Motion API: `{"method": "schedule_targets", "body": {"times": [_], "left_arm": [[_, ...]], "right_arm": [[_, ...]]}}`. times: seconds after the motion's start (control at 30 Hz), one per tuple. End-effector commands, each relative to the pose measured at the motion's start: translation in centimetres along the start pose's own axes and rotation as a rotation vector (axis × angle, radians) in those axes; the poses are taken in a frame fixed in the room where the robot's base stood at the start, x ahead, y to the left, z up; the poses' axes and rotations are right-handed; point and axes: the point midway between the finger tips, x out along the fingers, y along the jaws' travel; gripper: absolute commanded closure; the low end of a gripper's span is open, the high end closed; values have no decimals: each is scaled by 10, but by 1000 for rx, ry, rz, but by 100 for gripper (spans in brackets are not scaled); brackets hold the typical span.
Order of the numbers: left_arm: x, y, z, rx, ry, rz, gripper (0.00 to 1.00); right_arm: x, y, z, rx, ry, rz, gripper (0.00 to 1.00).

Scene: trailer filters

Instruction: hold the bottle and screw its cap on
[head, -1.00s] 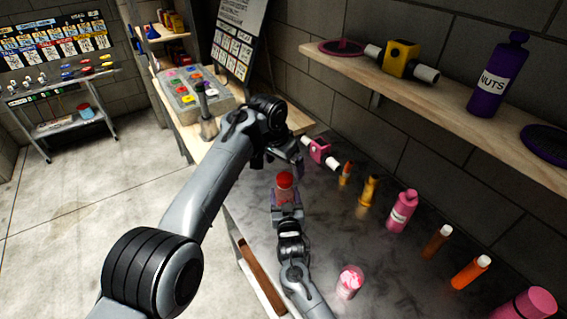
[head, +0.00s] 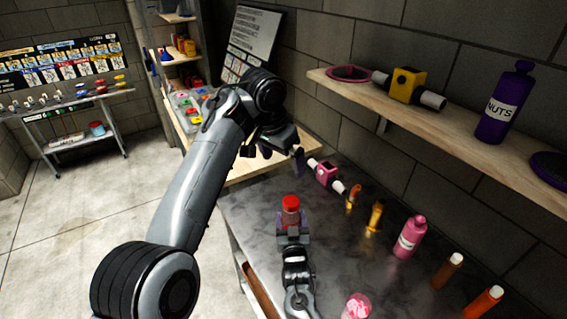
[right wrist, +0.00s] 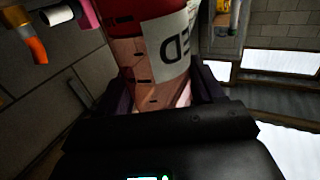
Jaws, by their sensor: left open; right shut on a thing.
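A bottle stands upright in my right gripper (head: 292,220), which is shut around its body above the dark worktop. In the head view its red cap (head: 290,202) sits on top, and the body below is mostly hidden by the gripper. In the right wrist view the bottle (right wrist: 150,62) is pinkish with a white label, red toward the top, between the two dark fingers. Whether the cap is fully tight cannot be told. My left gripper (head: 282,156) is open and empty, above and behind the cap, apart from it.
Several bottles and tubes stand along the wall side, including a pink bottle (head: 410,237) and an orange tube (head: 483,304). A pink device (head: 326,174) lies near the left gripper. A wooden shelf (head: 440,118) overhangs the worktop (head: 345,232).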

Motion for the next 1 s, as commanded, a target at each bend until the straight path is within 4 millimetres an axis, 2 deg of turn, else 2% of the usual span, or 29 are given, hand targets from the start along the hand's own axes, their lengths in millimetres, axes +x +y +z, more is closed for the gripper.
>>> {"method": "schedule_targets", "body": {"times": [0.23,0.27,0.43,0.77,1.0], "left_arm": [[0,0,0,0,0,0,0],[0,0,0,0,0,0,0],[0,0,0,0,0,0,0],[-1,0,0,0,0,0,0],[-10,0,-3,0,0,0,0]], "right_arm": [[0,0,1,0,-2,0,100],[0,0,1,0,-2,0,28],[0,0,1,0,-1,0,3],[-1,0,0,0,0,0,3],[-21,0,0,1,-3,0,3]]}}
